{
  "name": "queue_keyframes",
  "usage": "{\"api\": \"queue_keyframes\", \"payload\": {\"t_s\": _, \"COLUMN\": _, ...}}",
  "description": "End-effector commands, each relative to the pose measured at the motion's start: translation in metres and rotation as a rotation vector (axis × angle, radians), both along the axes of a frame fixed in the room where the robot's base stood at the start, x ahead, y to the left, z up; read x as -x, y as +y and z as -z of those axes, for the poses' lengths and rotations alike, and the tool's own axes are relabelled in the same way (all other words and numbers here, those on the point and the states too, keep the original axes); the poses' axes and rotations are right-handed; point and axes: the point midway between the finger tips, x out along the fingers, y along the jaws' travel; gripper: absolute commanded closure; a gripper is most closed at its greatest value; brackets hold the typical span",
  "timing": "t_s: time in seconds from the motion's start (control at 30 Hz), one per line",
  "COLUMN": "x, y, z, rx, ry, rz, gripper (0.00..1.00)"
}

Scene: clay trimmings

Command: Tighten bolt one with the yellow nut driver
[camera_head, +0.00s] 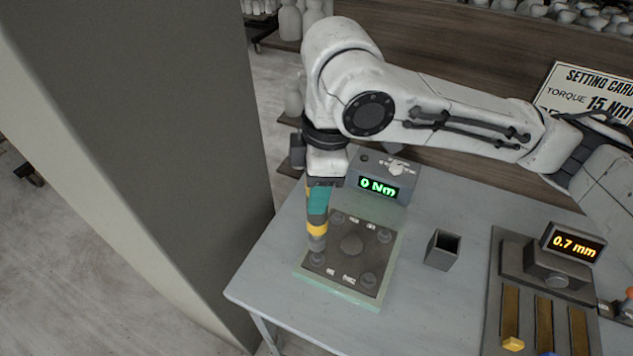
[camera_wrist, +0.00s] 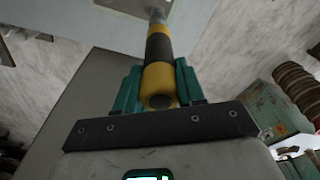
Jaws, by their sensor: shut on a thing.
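My gripper (camera_head: 319,200) is shut on the yellow nut driver (camera_head: 316,229) and holds it nearly upright, tip down. In the wrist view the driver (camera_wrist: 159,46), dark with yellow bands, sits between the teal fingers (camera_wrist: 158,88) of my gripper. In the head view its tip is at or just above the near-left bolt (camera_head: 318,259) of the square plate (camera_head: 297,268). I cannot tell whether the tip touches that bolt. Other bolts stand at the far-left (camera_head: 338,217), far-right (camera_head: 385,236) and near-right (camera_head: 369,280) corners. The small plate labels are too small to read.
A box behind the plate has a green display (camera_head: 378,187) reading 0 Nm. An empty square holder (camera_head: 441,250) stands right of the plate. A slotted rack (camera_head: 497,262) and a 0.7 mm display (camera_head: 578,244) are further right. A setting card (camera_head: 592,92) reads torque 15 Nm.

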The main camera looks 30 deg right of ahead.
Motion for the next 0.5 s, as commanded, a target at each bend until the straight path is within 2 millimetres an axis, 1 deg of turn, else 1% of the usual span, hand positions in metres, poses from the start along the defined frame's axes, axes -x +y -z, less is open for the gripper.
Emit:
{"api": "queue_keyframes", "payload": {"t_s": 0.03, "x": 0.000, "y": 0.000, "z": 0.006, "rx": -0.001, "ry": -0.001, "rz": 0.001, "gripper": 0.98}}
{"api": "queue_keyframes", "payload": {"t_s": 0.5, "x": 0.000, "y": 0.000, "z": 0.036, "rx": 0.001, "ry": -0.002, "rz": 0.000, "gripper": 0.98}}
